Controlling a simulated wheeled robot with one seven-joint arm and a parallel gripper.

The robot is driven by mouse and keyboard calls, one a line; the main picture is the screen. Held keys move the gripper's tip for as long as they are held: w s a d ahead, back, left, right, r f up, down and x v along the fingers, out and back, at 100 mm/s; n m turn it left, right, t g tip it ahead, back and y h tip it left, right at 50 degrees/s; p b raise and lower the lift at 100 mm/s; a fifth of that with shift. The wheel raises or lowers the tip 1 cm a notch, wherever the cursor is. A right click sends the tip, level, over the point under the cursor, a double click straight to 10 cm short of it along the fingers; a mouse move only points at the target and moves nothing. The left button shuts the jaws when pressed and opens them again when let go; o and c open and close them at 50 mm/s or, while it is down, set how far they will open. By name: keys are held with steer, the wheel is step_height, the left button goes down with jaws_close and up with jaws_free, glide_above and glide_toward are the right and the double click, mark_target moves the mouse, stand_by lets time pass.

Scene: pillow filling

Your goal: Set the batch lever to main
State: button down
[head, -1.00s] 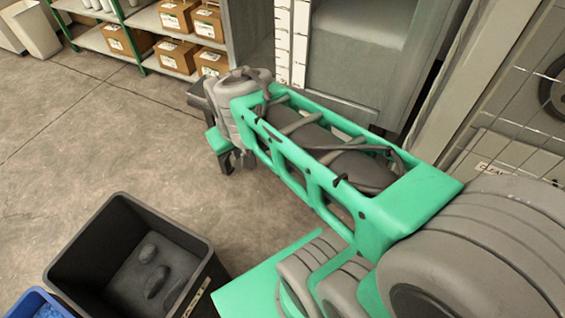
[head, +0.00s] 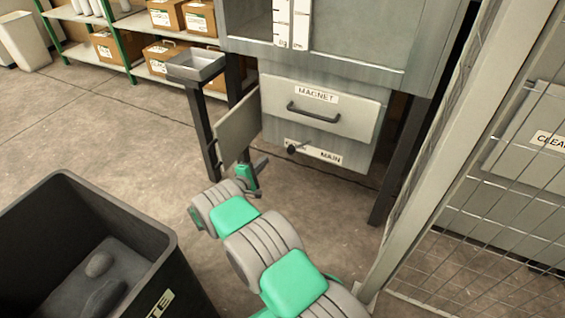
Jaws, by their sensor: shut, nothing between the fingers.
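The batch lever (head: 297,149) is a small dark lever with a round knob, low on the front of the grey machine. A white label strip (head: 325,157) behind it reads MAIN at its right end; the lever covers part of the strip's left side. The knob is at the left, away from the word MAIN. My gripper (head: 262,165) is shut and empty, at the end of my green and grey arm. It appears below and left of the lever, apart from it in the picture; the depth between them is hard to judge.
A drawer marked MAGNET (head: 318,115) with a dark handle is above the lever. An open grey flap (head: 237,130) stands at the left, near my gripper. A black waste bin (head: 150,270) is at lower left, a wire mesh fence (head: 480,190) at right.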

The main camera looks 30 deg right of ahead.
mark_target(300, 146)
steer(key=shift+r, duration=0.15)
steer(key=f+b+x, duration=0.1)
steer(key=b+x, duration=0.3)
steer(key=x, duration=0.6)
steer(key=shift+s+d+r, duration=0.1)
steer(key=shift+s+r, duration=0.25)
steer(key=shift+s, duration=0.25)
steer(key=shift+s+d+r, duration=0.15)
steer(key=shift+s+r, duration=0.25)
steer(key=shift+s, duration=0.25)
steer(key=shift+s+d+r, duration=0.1)
steer(key=shift+s+r, duration=0.25)
steer(key=shift+s, duration=0.25)
steer(key=shift+a+p, duration=0.1)
steer(key=shift+p, duration=0.2)
